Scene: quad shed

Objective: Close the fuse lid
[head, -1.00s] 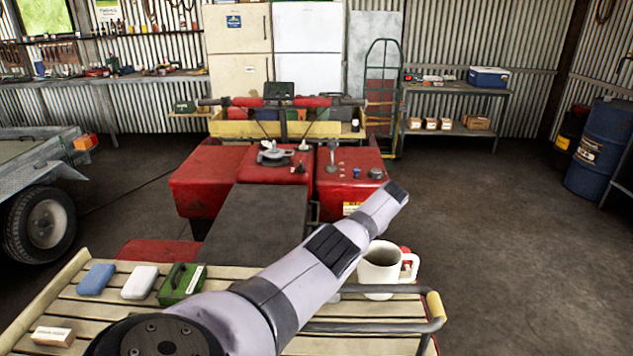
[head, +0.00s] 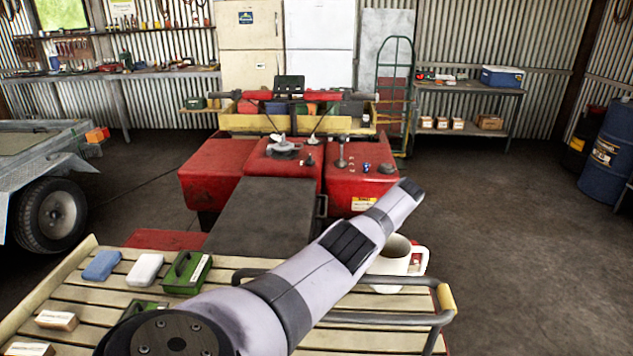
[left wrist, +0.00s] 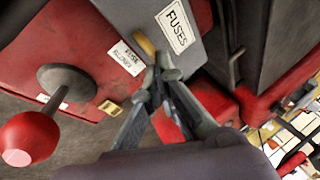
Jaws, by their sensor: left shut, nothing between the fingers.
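A grey panel (left wrist: 150,14) with a white FUSES label (left wrist: 175,26) shows at the top of the left wrist view. A yellow tab (left wrist: 144,44) sits at its lower edge. I cannot tell how far the lid stands open. My left gripper (left wrist: 160,72) is shut and empty, its fingertips right by the yellow tab; I cannot tell if they touch it. In the head view my arm reaches towards the right side of the red quad (head: 208,170), and neither the fuse panel nor the gripper can be made out there. My right gripper is not in view.
A red knob (left wrist: 30,138) on a stalk stands left of my fingers. A slatted rack (head: 70,292) holds a blue block (head: 101,265), a white block (head: 146,269), a green box (head: 187,272) and a white mug (head: 394,262). A trailer (head: 45,165) stands left; open floor lies right.

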